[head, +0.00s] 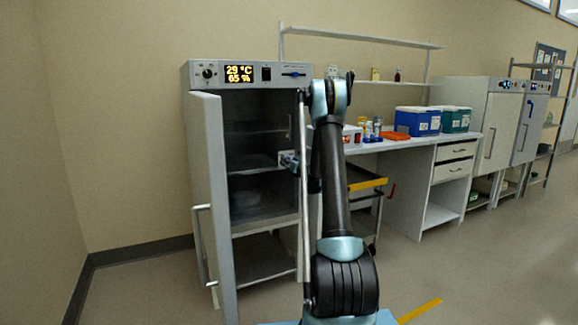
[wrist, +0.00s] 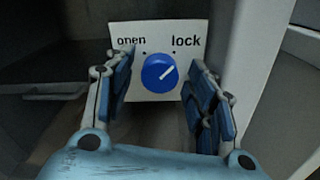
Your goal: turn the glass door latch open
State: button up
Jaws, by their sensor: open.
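The latch is a round blue knob (wrist: 159,73) on a white plate (wrist: 191,27) marked "open" on the left and "lock" on the right. Its white pointer line slants up and right, toward the dot under "lock". My gripper (wrist: 162,88) is open, with one blue-padded finger on each side of the knob. I cannot tell whether either finger touches it. In the head view, the glass door (head: 262,160) shows dark across the front of the cabinet (head: 225,74), and my arm partly hides its right side.
The cabinet's outer door (head: 215,190) stands swung open toward me on the left, with a long handle (head: 199,245). A bench (head: 405,147) with blue and green boxes and a cart with a yellow edge (head: 367,184) stand to the right. Floor is clear at front right.

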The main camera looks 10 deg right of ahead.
jog(key=c, duration=1.1)
jog(key=shift+n, duration=8.9)
jog(key=shift+a, duration=0.1)
